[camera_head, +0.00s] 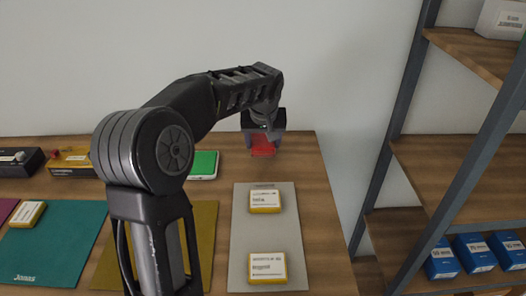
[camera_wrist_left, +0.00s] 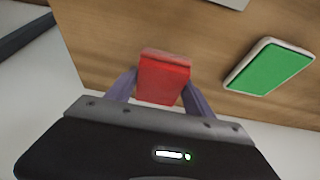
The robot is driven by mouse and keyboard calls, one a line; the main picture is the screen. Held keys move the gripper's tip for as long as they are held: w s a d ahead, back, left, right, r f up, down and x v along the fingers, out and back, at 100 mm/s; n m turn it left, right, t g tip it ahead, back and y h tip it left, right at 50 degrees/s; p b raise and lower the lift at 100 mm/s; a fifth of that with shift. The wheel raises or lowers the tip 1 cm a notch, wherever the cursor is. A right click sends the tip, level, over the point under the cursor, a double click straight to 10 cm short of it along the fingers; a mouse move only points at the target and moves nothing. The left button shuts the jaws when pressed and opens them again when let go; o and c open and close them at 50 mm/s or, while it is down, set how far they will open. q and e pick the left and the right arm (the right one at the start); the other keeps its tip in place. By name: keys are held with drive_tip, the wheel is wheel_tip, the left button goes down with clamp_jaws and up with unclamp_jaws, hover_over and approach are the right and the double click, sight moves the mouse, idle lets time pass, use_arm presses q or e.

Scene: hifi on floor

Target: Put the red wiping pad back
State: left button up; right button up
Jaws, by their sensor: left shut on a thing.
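The red wiping pad (camera_wrist_left: 163,75) is held between the two fingers of my left gripper (camera_wrist_left: 160,88), as the left wrist view shows. In the head view my left gripper (camera_head: 263,138) is over the far right part of the wooden table, with the red pad (camera_head: 263,149) below it. The gripper is shut on the pad. I cannot tell the exact gap between the pad and the table. A green pad with a white rim (camera_head: 204,165) lies to the left of it, and it also shows in the left wrist view (camera_wrist_left: 270,67). My right gripper is not in view.
A grey mat (camera_head: 240,225) with two yellow-and-white boxes (camera_head: 265,201) lies nearer. An olive mat (camera_head: 205,225) and a teal mat (camera_head: 60,245) lie left. Dark boxes (camera_head: 20,165) stand at the far left. A metal-framed shelf (camera_head: 400,130) rises at the right.

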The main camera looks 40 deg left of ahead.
sight(263, 150)
use_arm(q)
drive_tip(key=shift+f, duration=1.85)
drive_tip(key=shift+f, duration=0.1)
drive_tip(key=o, duration=1.4)
drive_tip(key=shift+o, duration=0.2)
drive_tip(key=shift+d+r, duration=0.1)
drive_tip(key=shift+r, duration=0.2)
drive_tip(key=v, duration=1.1)
drive_tip(key=shift+s+r+b, duration=0.15)
drive_tip(key=shift+r+b, duration=0.15)
